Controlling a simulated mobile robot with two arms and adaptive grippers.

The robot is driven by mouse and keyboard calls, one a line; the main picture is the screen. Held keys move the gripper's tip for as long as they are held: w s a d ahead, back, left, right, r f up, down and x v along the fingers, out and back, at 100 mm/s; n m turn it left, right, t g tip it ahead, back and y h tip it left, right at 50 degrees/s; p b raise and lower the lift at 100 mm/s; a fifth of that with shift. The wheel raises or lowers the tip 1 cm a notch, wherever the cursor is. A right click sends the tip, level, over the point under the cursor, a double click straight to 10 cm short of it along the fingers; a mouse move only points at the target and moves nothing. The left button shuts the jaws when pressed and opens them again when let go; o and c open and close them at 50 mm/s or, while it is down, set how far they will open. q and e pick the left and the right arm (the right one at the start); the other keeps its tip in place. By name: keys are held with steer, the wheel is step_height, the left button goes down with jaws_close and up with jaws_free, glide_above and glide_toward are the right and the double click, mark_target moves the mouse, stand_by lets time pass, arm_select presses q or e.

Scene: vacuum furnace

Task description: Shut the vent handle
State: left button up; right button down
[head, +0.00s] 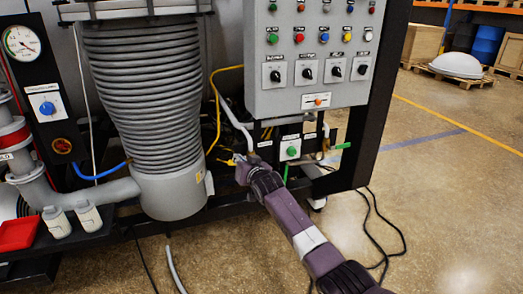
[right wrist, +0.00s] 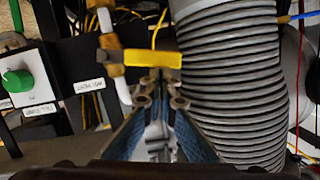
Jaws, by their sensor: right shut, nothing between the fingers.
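A yellow lever handle (right wrist: 152,59) on a brass valve (right wrist: 110,48) lies crosswise just beyond my right fingertips in the right wrist view. The valve sits on a white pipe (right wrist: 121,82), with a small white label beside it. In the head view the yellow handle (head: 227,162) shows small at the tip of my right gripper (head: 240,166), left of the green-knob panel. My right gripper (right wrist: 160,95) is shut with nothing between its fingers. Its tips are at or very near the handle; I cannot tell whether they touch. The gripper partly hides the valve in the head view. My left gripper is not in view.
A grey ribbed column (head: 145,95) stands close left of the valve. The control box (head: 308,55) hangs above. A green knob (head: 291,151) and a green handle (head: 343,146) are to the right. Black cables (head: 385,235) lie on the otherwise open floor at right.

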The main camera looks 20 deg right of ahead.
steer(key=v, duration=1.2)
stand_by(0.4)
